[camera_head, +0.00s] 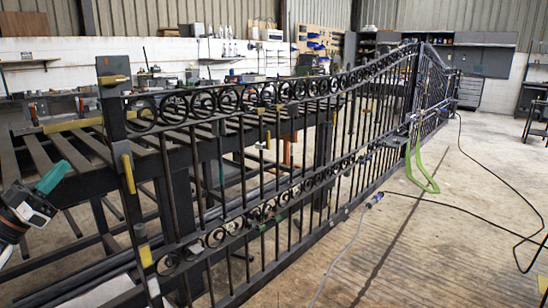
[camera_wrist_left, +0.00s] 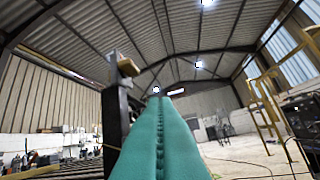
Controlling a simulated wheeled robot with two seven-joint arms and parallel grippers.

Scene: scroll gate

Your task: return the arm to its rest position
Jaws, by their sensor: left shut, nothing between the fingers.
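My left gripper (camera_head: 52,177) is at the left edge in the head view, with teal fingers pointing up and to the right. Its fingers are shut with nothing between them. In the left wrist view the two teal fingers (camera_wrist_left: 158,120) meet along a seam and point towards the roof and back wall. In the head view the gripper is left of the dark end post (camera_head: 113,115) of the black scroll gate, apart from it in the picture. This post appears to be the dark upright (camera_wrist_left: 115,112) left of the fingers in the left wrist view. My right gripper is not in view.
A slatted metal bench (camera_head: 68,152) stands behind the gate. Yellow blocks (camera_head: 128,174) are on the end post. A bright green bent piece (camera_head: 426,182) stands by the gate further back. Black cable (camera_head: 490,180) lies on the concrete floor at right, which is otherwise largely clear.

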